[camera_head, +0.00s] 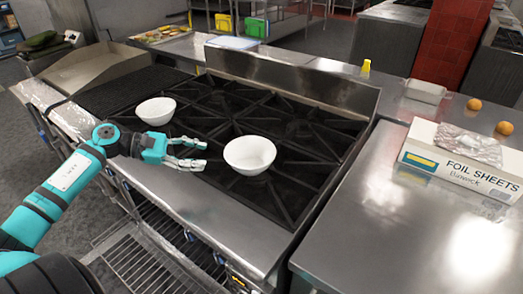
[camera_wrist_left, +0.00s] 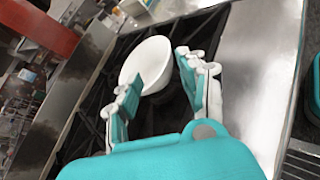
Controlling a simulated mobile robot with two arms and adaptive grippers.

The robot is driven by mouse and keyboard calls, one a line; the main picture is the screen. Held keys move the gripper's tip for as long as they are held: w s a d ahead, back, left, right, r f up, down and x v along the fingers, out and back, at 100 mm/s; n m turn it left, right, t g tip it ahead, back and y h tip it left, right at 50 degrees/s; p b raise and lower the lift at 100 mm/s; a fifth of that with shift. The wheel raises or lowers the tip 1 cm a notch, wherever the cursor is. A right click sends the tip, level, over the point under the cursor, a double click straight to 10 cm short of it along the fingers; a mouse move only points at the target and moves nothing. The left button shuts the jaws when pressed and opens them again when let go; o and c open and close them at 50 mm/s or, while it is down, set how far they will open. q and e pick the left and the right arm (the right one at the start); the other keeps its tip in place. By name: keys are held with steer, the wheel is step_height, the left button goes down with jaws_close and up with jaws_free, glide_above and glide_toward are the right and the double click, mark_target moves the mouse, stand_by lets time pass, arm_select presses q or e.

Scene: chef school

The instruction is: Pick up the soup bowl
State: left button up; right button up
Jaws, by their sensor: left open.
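A white bowl (camera_head: 250,154) stands upright on the black stove grates near the front middle of the stove. A second white bowl (camera_head: 156,110) stands farther left on the same stove. I cannot tell which one is the soup bowl. My left gripper (camera_head: 204,154) is open and empty just left of the nearer bowl, its fingers pointing toward it. In the left wrist view, a white bowl (camera_wrist_left: 148,62) lies ahead between and beyond the open fingers (camera_wrist_left: 158,75), with its lower part partly hidden by the left finger. My right gripper is not in view.
The stove (camera_head: 205,125) has raised black grates and a metal backsplash (camera_head: 300,78). A steel counter (camera_head: 400,230) on the right holds a foil sheets box (camera_head: 462,165). Orange fruits (camera_head: 474,104) and a clear tray (camera_head: 425,91) lie behind it. The counter's front is bare.

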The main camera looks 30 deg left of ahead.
arm_select(q)
steer(key=p, duration=0.2)
glide_toward(256, 168)
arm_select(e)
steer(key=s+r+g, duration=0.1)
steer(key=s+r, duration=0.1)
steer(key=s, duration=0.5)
arm_select(q)
steer(key=p+x, duration=0.1)
steer(key=x, duration=0.1)
steer(key=p+x, duration=0.1)
steer(key=x, duration=0.1)
steer(key=shift+w, duration=0.6)
steer(key=shift+w+d+p, duration=0.2)
steer(key=shift+d+p, duration=0.05)
steer(key=shift+p, duration=0.25)
steer(key=p+x, duration=0.2)
steer(key=x, duration=0.2)
steer(key=shift+w+d+f, duration=0.15)
steer(key=shift+d+f, duration=0.1)
steer(key=shift+f, duration=0.05)
jaws_close()
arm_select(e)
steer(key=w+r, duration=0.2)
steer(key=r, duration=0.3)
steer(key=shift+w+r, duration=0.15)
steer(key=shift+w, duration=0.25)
